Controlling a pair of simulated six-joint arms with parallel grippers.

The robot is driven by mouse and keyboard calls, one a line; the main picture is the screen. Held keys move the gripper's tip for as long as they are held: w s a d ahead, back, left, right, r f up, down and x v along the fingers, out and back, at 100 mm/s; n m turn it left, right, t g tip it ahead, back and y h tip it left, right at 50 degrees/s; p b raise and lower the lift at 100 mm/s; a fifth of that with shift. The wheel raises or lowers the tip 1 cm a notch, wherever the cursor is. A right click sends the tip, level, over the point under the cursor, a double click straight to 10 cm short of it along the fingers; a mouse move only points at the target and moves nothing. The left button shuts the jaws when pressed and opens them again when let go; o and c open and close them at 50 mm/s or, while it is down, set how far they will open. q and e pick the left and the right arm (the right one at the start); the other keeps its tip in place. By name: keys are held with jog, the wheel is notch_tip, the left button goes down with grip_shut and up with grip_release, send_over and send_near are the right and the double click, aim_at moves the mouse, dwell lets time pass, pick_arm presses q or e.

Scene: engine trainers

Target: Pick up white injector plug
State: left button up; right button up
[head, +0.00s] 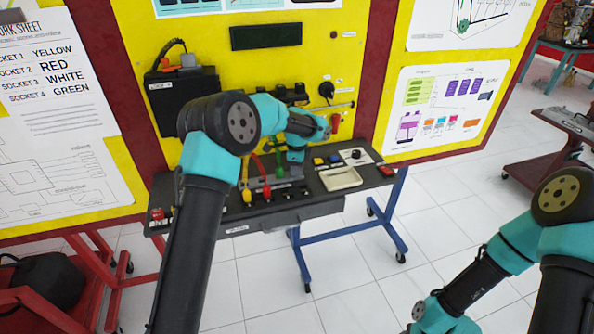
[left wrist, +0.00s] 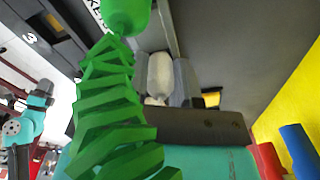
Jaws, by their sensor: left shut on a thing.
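The white injector plug (left wrist: 159,75) shows in the left wrist view between the two grey fingers of my left gripper (left wrist: 161,82), which is shut on it. In the head view my left gripper (head: 294,172) points down over the back part of the dark bench, and I cannot make out the white plug there. The green plug (left wrist: 125,15) and its coiled cord (left wrist: 115,110) are close in front of the left wrist camera and cover part of the view. My right arm shows at the lower right of the head view, but its gripper is out of frame.
The dark bench (head: 215,217) carries yellow (head: 247,192) and red (head: 266,190) plugs left of the gripper. A cream tray (head: 341,178) and buttons are to its right. The yellow panel (head: 215,35) with a black box (head: 170,95) rises behind.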

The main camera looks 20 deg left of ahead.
pick_arm(q)
jog(key=shift+c, duration=1.1)
jog(key=shift+r, duration=1.7)
jog(key=shift+s+d+r, duration=0.1)
jog(key=shift+s, duration=0.15)
jog(key=s+d+r, duration=0.1)
jog(key=s+d, duration=0.3)
jog(key=s, duration=1.1)
jog(key=shift+r, duration=0.2)
jog(key=shift+w, duration=0.1)
jog(key=w+a+r, duration=0.2)
jog(key=w+a, duration=0.3)
jog(key=shift+a+r, duration=0.15)
jog(key=shift+r, duration=0.1)
